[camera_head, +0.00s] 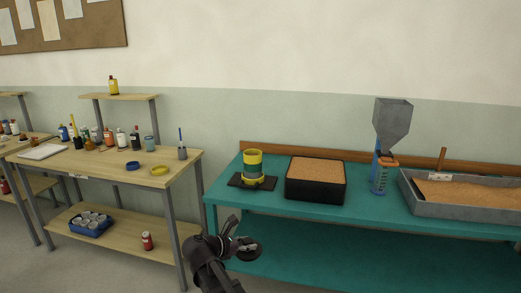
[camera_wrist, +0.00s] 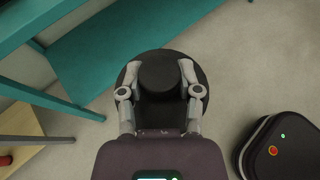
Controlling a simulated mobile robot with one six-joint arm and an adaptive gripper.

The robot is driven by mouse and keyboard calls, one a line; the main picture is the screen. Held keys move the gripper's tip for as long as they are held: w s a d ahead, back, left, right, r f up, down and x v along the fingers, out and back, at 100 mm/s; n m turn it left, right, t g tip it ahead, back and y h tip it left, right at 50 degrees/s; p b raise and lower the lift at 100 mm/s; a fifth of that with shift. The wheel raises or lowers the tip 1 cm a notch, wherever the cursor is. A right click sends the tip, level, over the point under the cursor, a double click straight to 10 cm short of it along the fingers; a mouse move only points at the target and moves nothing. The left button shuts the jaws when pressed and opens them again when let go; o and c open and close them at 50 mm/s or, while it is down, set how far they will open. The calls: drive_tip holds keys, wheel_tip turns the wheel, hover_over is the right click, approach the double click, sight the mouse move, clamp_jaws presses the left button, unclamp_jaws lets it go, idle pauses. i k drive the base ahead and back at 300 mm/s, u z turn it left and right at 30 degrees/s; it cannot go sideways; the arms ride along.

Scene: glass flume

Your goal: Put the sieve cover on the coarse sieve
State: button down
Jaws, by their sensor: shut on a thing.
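My gripper (camera_head: 236,240) is shut on the black knob (camera_wrist: 160,72) of a dark round disc, which looks like the sieve cover (camera_head: 249,251). The disc (camera_wrist: 122,76) spreads out beyond the fingers in the wrist view. It is in the air in front of the teal bench, below the height of its top. I cannot tell which ring is the coarse sieve. No cover shows on the stack.
On the teal bench (camera_head: 226,196), a black box of orange grains (camera_head: 316,193), a hopper stand (camera_head: 392,125) and a grey tray (camera_head: 460,207) stand right of the stack.

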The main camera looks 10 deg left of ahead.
sight(252, 154)
drive_tip(key=i, duration=1.3)
drive_tip(key=u, duration=0.05)
